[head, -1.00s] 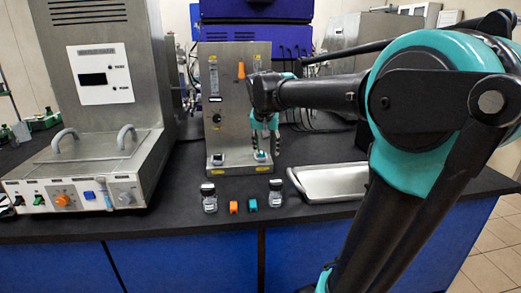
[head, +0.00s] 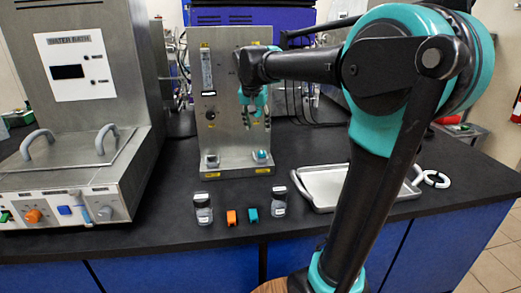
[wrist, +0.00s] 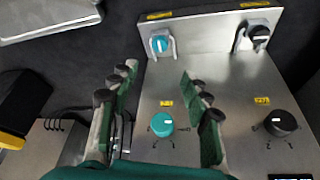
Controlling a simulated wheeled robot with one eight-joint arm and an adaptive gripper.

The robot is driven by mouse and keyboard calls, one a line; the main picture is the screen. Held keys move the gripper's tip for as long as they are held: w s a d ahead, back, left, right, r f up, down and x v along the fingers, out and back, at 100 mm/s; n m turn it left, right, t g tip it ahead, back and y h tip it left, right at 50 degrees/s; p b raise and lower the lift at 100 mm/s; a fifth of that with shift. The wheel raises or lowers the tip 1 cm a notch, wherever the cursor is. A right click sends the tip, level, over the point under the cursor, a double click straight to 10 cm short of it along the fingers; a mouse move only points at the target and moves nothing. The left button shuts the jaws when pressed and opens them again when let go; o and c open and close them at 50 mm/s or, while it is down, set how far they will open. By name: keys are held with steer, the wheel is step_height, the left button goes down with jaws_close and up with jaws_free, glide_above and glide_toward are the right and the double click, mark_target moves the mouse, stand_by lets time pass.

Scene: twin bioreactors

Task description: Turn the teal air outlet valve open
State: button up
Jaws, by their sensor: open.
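The teal valve knob (wrist: 162,125) is on the metal panel (wrist: 225,95) in the wrist view, with a white mark on its face and dial marks around it. My gripper (wrist: 160,82) is open, with one finger on each side of the knob's place in the picture. Nothing is held, and I cannot tell whether the fingers touch the panel. In the head view my gripper (head: 256,118) hangs in front of the upright panel (head: 226,140) and hides the teal knob. A black knob (wrist: 282,123) sits to the right on the same panel in the wrist view.
A teal-capped piece (wrist: 159,44) and a black-capped piece (wrist: 259,36) sit on the panel's foot. Two small bottles (head: 203,209) (head: 279,201), an orange block (head: 231,217) and a teal block (head: 252,215) stand in front. A metal tray (head: 325,188) lies right, a water bath (head: 75,150) left.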

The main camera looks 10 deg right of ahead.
mark_target(261, 153)
steer(key=x, duration=1.4)
steer(key=shift+f, duration=0.3)
jaws_close()
